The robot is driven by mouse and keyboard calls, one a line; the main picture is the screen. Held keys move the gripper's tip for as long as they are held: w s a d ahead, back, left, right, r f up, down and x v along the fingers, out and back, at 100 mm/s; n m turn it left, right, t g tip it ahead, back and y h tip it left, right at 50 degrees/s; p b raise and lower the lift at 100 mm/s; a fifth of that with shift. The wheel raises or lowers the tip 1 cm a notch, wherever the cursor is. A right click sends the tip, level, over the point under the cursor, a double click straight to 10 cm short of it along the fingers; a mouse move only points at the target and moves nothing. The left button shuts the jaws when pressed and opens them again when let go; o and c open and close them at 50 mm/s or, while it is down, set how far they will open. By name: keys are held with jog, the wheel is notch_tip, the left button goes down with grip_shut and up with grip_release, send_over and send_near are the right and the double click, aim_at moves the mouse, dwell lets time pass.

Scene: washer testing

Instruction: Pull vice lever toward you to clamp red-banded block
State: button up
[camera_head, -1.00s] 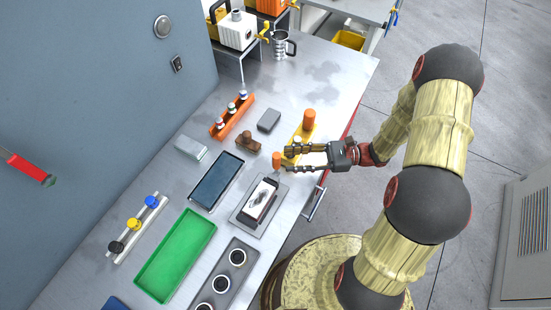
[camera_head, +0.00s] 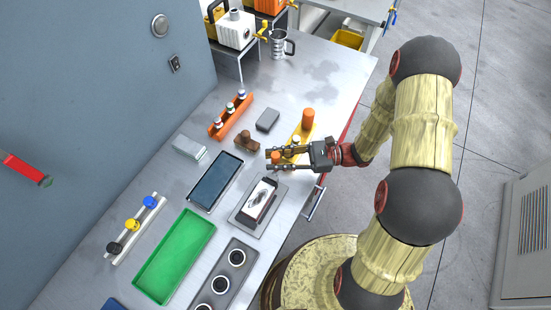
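A dark block with a whitish, black-marked top (camera_head: 260,199) sits on a grey plate-like fixture (camera_head: 241,217) near the table's front edge. I cannot make out a red band on it. An orange knob (camera_head: 276,157), which looks like the lever's end, stands just behind this fixture; the lever's shaft is mostly hidden. My gripper (camera_head: 271,161) reaches in from the right. Its two dark fingers are apart, one on the far side of the knob and one on the near side. I cannot tell whether either finger touches the knob.
A yellow piece with an orange cylinder (camera_head: 308,119) stands close behind my gripper. A brown piece (camera_head: 246,141), a dark grey block (camera_head: 268,119) and a dark tray (camera_head: 216,181) lie to the left. A green tray (camera_head: 175,256) is at lower left. The back right tabletop is clear.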

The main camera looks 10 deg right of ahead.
grip_shut()
dwell(0.4)
